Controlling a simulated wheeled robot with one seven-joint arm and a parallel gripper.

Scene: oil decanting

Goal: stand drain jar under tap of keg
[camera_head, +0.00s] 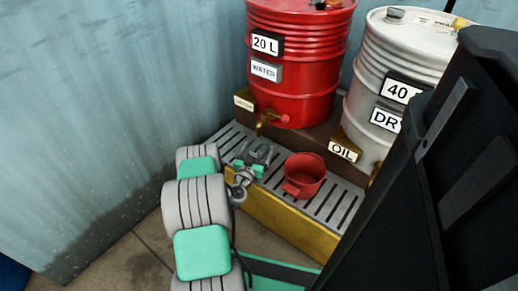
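The drain jar seems to be the red open-topped jar (306,172), upright on the slotted grate (346,201). The red keg (310,85), labelled 20 L WATER, stands behind it on a brown ledge. Its brass tap (266,122) juts out front, left of the jar. A white keg (398,55), marked 40 and DR, stands at right above an OIL label; a bit of brass shows below it, mostly hidden. My gripper (262,152) is over the grate, left of the jar and below the brass tap. Its fingers look apart with nothing between them.
The grate has a yellow front face (280,222). A small label (243,103) sits on the ledge left of the brass tap. A pale blue wall (100,110) closes the left side. A large black shape (430,190) hides the lower right. Free grate shows around the jar.

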